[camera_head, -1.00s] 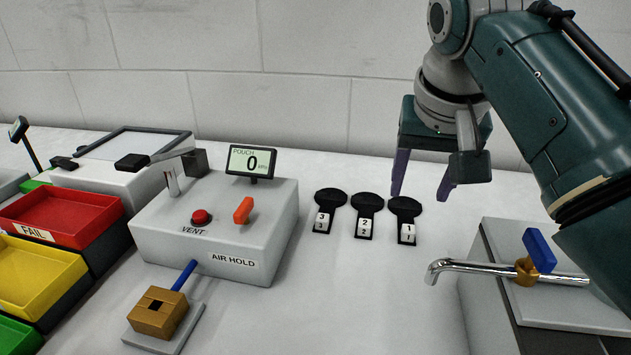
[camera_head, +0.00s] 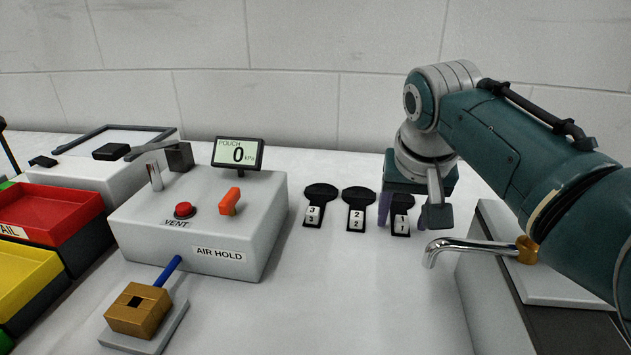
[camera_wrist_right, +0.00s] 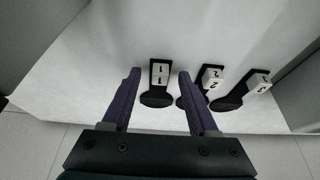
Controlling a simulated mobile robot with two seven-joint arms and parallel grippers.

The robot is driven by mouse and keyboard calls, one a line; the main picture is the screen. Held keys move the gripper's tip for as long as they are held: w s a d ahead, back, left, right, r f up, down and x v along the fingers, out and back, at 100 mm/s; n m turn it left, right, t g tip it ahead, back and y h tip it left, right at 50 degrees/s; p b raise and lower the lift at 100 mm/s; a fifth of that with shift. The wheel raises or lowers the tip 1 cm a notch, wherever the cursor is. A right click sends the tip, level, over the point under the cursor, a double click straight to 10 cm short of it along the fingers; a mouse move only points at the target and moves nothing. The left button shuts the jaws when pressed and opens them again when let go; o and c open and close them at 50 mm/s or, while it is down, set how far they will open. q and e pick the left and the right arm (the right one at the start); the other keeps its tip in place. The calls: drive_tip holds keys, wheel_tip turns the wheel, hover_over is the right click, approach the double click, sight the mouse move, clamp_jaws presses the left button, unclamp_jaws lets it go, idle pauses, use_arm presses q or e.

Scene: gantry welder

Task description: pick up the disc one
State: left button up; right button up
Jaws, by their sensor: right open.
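Disc one is a flat black round disc with a black tab and a white label marked 1. Its tab (camera_head: 401,226) shows in the head view, with the round part mostly hidden by my right gripper (camera_head: 415,205). In the right wrist view disc one (camera_wrist_right: 157,98) lies between the two purple fingers of my right gripper (camera_wrist_right: 157,78), nearer the left finger. The fingers are open and do not visibly touch it. Disc two (camera_head: 358,207) and disc three (camera_head: 318,204) lie to its left in the head view. My left gripper is out of view.
The grey AIR HOLD box (camera_head: 200,225) with red button, orange lever and POUCH display (camera_head: 238,153) stands left. A chrome tap (camera_head: 465,245) on a grey cabinet (camera_head: 505,285) is close on the right. Red tray (camera_head: 55,215) and yellow tray (camera_head: 25,278) sit far left.

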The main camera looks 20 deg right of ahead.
clamp_jaws()
idle(0.3)
idle(0.3)
